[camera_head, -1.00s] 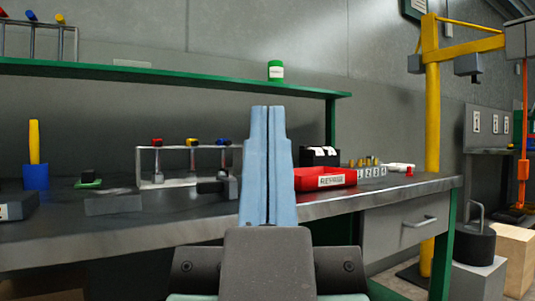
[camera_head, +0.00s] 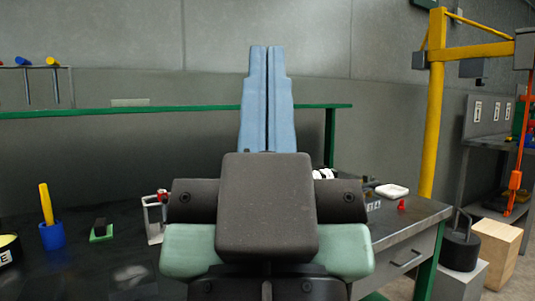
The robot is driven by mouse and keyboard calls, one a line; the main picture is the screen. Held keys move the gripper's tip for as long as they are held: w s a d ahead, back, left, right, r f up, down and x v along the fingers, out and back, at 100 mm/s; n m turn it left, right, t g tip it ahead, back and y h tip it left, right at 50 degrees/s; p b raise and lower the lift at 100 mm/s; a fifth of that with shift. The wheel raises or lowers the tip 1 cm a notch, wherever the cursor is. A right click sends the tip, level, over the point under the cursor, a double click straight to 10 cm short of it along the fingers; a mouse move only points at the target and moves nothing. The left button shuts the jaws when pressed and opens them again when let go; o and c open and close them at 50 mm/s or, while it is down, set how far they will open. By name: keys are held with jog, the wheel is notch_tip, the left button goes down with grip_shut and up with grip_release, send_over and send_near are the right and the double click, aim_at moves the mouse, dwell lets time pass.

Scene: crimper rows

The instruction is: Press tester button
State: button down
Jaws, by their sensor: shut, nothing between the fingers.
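My gripper (camera_head: 267,98) points upward in the middle of the head view, its two blue fingers shut together and empty, above the bench. I cannot clearly pick out a tester or its button. A small red piece (camera_head: 401,205) stands near the bench's right end, beside a flat white item (camera_head: 392,190). A small green base with a black block (camera_head: 101,230) sits on the left of the bench. My gripper touches none of these. My gripper body and wrist hide the middle of the bench.
The dark bench (camera_head: 415,222) has a drawer at its right end. A blue cup (camera_head: 52,236) with a yellow stick stands at left. A rack (camera_head: 154,216) is partly hidden. A green shelf (camera_head: 180,110) spans behind. A yellow crane post (camera_head: 433,110) stands at right.

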notch_tip(320, 180, up, 28)
jog(key=p, duration=2.5)
jog(key=shift+w, duration=0.1)
